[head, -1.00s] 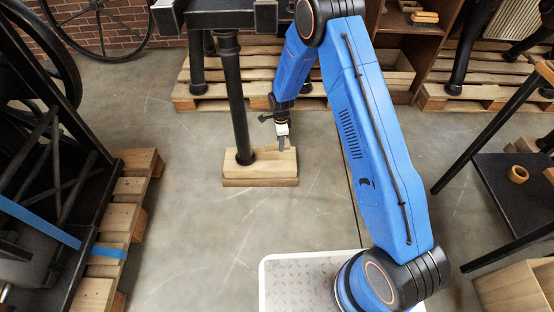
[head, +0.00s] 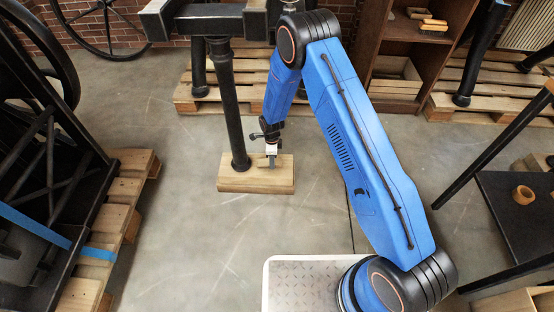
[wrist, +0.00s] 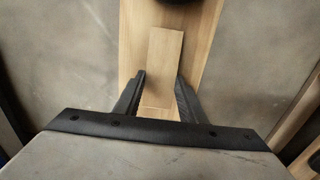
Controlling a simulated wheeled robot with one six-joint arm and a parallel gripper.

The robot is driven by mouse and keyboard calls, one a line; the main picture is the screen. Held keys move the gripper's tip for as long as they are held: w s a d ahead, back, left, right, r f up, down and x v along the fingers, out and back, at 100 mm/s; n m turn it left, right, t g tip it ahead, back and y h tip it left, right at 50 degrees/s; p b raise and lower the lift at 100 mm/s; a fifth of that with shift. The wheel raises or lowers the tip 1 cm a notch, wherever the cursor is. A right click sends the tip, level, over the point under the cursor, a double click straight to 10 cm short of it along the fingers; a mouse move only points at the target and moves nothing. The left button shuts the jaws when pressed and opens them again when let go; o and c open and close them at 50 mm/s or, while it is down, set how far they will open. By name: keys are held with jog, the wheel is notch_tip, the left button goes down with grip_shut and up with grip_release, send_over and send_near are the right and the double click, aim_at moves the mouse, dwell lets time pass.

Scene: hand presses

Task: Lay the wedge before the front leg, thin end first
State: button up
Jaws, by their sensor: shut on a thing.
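The black front leg (head: 230,110) stands upright on a pale wooden block (head: 230,180) on the floor. Its dark foot (wrist: 182,1) shows at the top edge of the wrist view. My gripper (head: 271,163) is low over the block, to the right of the leg. In the wrist view my gripper (wrist: 160,93) is shut on the wooden wedge (wrist: 164,65), one finger on each side. The wedge lies lengthwise over the block, one end toward the foot, with a gap between. I cannot tell whether it touches the block. The wedge is hard to make out in the head view.
A pallet (head: 125,190) with a black press stands on the left. Another pallet (head: 190,92) lies behind the leg. A dark table (head: 520,215) with a tape roll (head: 523,195) is on the right. The floor around the block is clear.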

jog(key=shift+f, duration=0.65)
jog(key=shift+f, duration=0.1)
jog(key=o, duration=1.1)
jog(key=shift+c, duration=0.2)
